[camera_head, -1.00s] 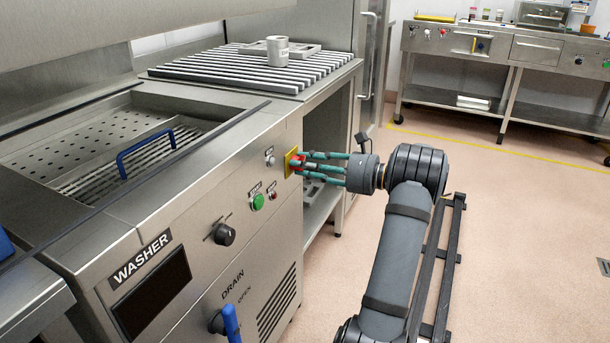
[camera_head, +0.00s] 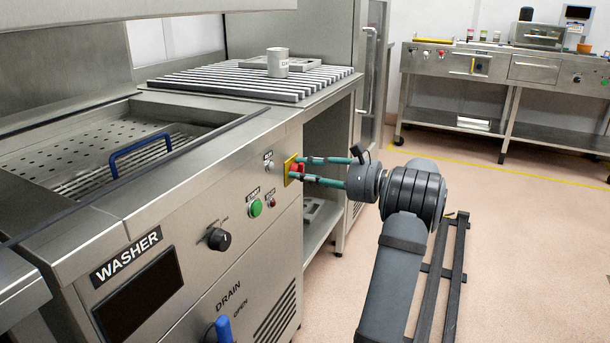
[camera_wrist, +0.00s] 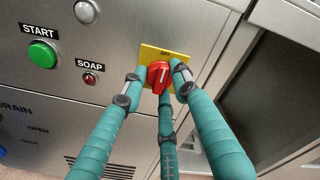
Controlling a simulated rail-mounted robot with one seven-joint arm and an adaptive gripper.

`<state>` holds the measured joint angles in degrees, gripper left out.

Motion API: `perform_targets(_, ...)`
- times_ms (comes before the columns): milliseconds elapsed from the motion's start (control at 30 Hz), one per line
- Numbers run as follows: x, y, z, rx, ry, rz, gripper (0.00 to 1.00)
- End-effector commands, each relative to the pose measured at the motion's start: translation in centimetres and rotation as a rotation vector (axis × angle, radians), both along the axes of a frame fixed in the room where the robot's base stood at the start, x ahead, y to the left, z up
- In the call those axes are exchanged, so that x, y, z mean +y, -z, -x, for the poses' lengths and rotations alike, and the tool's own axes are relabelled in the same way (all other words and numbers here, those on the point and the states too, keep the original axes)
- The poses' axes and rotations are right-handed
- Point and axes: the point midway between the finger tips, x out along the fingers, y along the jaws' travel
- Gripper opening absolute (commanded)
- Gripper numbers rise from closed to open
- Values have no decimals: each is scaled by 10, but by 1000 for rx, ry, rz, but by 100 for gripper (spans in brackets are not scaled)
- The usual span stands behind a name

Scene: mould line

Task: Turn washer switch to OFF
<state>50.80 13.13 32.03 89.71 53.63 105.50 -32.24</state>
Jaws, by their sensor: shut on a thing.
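The washer switch (camera_wrist: 158,76) is a red rotary knob on a yellow plate (camera_wrist: 178,56) with an "OFF" label at its top edge in the wrist view. The white mark on the knob points up, close to that label. In the head view the red knob (camera_head: 297,170) sits at the right end of the washer's front panel. My gripper (camera_wrist: 157,88) has three teal fingers closed around the knob from both sides and below. Its fingertips also show at the knob in the head view (camera_head: 301,169). The fingers hide part of the knob's rim.
Left of the switch are a green START button (camera_wrist: 43,53), a red SOAP button (camera_wrist: 90,78) and a black dial (camera_head: 219,239). A blue drain handle (camera_head: 223,328) projects lower down. An open bay with a shelf (camera_head: 322,222) lies to the right, and the floor beyond is clear.

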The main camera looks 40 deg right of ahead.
Motion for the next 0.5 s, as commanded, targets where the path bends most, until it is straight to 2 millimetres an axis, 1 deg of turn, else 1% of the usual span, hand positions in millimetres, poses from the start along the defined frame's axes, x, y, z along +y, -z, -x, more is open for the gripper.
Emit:
perform_targets(233, 0, -1, 0, -1, 0, -1, 3)
perform_targets(267, 0, -1, 0, 0, -1, -1, 29)
perform_targets(500, 0, 0, 0, 0, -1, -1, 43)
